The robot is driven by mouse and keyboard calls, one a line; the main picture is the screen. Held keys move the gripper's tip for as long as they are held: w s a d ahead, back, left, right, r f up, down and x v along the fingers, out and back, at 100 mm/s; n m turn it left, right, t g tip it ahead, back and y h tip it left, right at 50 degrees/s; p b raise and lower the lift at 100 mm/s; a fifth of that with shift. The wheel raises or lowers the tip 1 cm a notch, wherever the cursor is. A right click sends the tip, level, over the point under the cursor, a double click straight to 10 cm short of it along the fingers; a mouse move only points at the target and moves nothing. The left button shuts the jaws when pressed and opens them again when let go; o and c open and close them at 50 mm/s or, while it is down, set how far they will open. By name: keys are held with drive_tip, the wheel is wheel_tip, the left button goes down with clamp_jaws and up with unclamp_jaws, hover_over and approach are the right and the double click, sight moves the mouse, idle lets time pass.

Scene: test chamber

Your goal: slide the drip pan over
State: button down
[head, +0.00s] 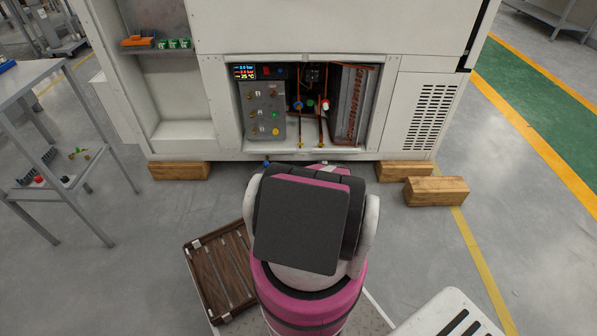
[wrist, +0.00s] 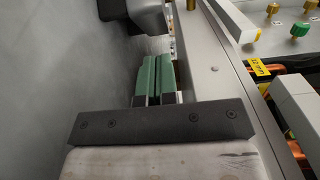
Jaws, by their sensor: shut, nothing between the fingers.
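The pan is not recognisable in the wrist view. My gripper (wrist: 156,76) shows in the wrist view as two green-padded fingers, shut together and empty, close beside a grey panel edge of the machine. In the head view my own arm hides the gripper, near the machine's lower front edge. I see no contact between gripper and pan.
The white machine (head: 300,60) has an open bay with valves and pipes and rests on wooden blocks (head: 180,170). A loose wooden block (head: 437,191) lies at right. A metal table (head: 25,85) stands at left. A white slotted object (head: 452,315) is at lower right.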

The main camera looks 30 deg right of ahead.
drive_tip(key=x, duration=0.9)
drive_tip(key=shift+w+a, duration=0.15)
drive_tip(key=shift+a, duration=0.2)
drive_tip(key=shift+s+a, duration=0.25)
drive_tip(key=shift+a, duration=0.65)
drive_tip(key=shift+d, duration=0.15)
drive_tip(key=shift+s+d, duration=0.15)
drive_tip(key=shift+d, duration=0.15)
drive_tip(key=v, duration=1)
drive_tip(key=shift+a, duration=0.1)
